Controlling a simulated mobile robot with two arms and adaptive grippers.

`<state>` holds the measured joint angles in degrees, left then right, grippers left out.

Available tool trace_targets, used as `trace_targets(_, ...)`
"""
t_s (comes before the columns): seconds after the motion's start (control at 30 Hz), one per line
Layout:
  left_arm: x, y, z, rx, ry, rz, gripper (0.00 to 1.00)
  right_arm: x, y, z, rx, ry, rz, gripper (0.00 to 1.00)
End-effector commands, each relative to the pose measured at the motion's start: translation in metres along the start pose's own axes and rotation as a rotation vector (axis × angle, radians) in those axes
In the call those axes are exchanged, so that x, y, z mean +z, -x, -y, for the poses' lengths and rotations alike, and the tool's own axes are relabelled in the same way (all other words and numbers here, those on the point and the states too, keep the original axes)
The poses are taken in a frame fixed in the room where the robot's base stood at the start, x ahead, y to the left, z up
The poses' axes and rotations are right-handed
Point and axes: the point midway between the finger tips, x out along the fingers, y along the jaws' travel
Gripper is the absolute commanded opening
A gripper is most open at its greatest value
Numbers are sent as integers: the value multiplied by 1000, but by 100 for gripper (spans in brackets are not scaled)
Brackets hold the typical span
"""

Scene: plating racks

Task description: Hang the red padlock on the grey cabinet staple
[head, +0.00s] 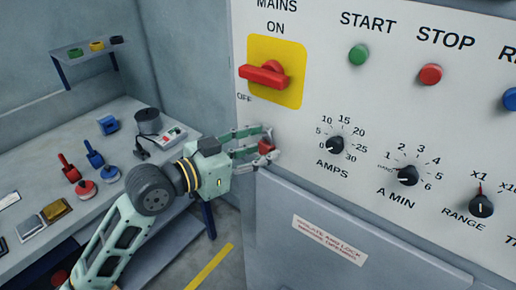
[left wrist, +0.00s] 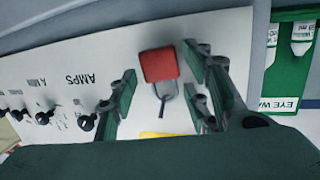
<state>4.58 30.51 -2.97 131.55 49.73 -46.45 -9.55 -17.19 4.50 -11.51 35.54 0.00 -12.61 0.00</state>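The red padlock (head: 266,147) is at the cabinet front, below the red MAINS switch. In the left wrist view the padlock (left wrist: 159,66) has its grey shackle pointing down the picture, toward the yellow switch plate. A small dark piece, seemingly the staple (left wrist: 162,106), shows at the shackle's loop; whether the shackle passes through it is hard to tell. My left gripper (head: 265,140) has its fingers on either side of the padlock. In the left wrist view narrow gaps show between the fingers and the padlock body. My right gripper is not in view.
The grey cabinet (head: 330,195) carries the red switch (head: 264,75) on a yellow plate, push buttons and knobs. A workbench (head: 125,215) at left holds red and blue padlocks, tags and a black cylinder. A small shelf (head: 85,48) hangs behind it.

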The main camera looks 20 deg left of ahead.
Motion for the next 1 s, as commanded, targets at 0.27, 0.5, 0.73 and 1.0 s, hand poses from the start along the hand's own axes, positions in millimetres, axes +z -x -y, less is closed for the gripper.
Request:
trace_targets(0.27, 0, 0, 0, -1, 0, 0, 54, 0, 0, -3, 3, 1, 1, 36)
trace_targets(0.5, 2, 13, 1, -3, -1, 3, 54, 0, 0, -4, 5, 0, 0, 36)
trace_targets(0.73, 2, 49, 0, -1, -1, 6, 54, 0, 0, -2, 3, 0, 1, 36)
trace_targets(1.0, 1, 72, 0, -1, -1, 2, 54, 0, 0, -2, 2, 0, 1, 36)
